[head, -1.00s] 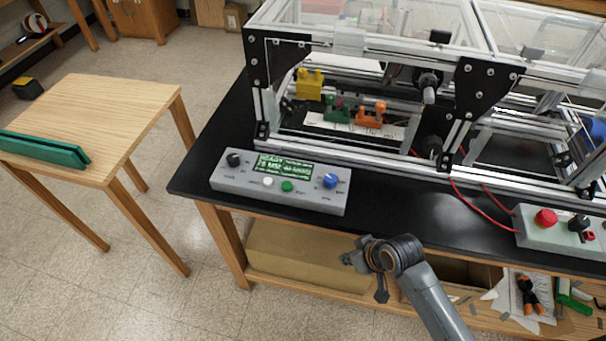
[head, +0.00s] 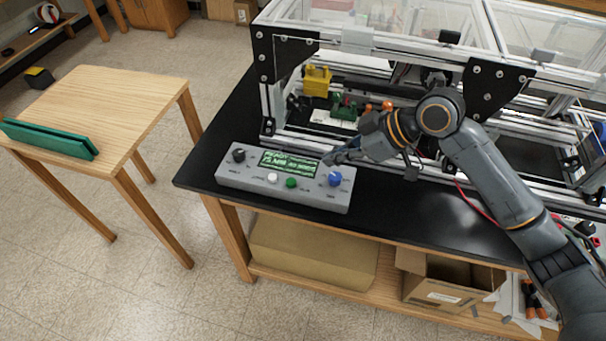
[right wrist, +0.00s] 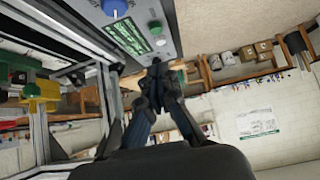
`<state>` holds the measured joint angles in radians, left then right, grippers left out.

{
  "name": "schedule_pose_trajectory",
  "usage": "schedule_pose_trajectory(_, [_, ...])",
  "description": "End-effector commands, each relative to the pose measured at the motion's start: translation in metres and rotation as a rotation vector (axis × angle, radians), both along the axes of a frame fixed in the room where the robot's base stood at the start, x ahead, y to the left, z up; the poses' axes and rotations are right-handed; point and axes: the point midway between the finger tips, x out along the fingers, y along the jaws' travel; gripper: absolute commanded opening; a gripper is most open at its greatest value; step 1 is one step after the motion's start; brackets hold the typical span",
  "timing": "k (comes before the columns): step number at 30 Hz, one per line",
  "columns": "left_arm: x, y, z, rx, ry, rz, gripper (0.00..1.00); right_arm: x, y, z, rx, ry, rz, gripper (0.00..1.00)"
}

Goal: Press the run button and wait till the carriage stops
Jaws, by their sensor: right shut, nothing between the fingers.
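A grey control box (head: 230,181) lies on the black bench top, with a green button (head: 291,183), a white button (head: 272,178), a blue knob (head: 335,179), a black knob (head: 239,155) and a lit green display (head: 289,163). The display's top line seems to read READY; the button labels are too small to read. My right gripper (head: 328,158) is shut and empty, above the box's far right edge beside the display. I cannot tell which part is the carriage. My left gripper is out of view.
The extrusion frame (head: 360,40) stands behind the box, with a yellow block (head: 317,81) and a green part (head: 344,109) inside. My right arm covers some of it. A wooden table (head: 110,95) stands at left; an open carton (head: 440,283) sits on the lower shelf.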

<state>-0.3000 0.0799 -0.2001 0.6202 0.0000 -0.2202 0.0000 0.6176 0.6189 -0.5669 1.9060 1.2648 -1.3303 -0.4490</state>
Motion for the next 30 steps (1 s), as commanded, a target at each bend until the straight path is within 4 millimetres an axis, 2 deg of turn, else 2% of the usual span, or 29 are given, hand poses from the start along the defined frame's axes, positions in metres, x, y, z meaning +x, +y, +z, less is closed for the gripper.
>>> schedule_pose_trajectory(5, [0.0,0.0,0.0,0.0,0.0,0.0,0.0,0.004,-0.002,0.014,0.004,-0.01,0.026,0.0])
schedule_pose_trajectory(17, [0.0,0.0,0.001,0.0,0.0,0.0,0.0,0.004,0.0,0.013,0.007,-0.009,0.028,0.0])
schedule_pose_trajectory(23, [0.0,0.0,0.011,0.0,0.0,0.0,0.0,0.008,0.018,-0.003,0.008,-0.005,0.029,0.0])
schedule_pose_trajectory(30, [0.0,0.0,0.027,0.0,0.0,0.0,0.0,0.02,0.053,-0.039,0.008,-0.004,0.028,0.0])
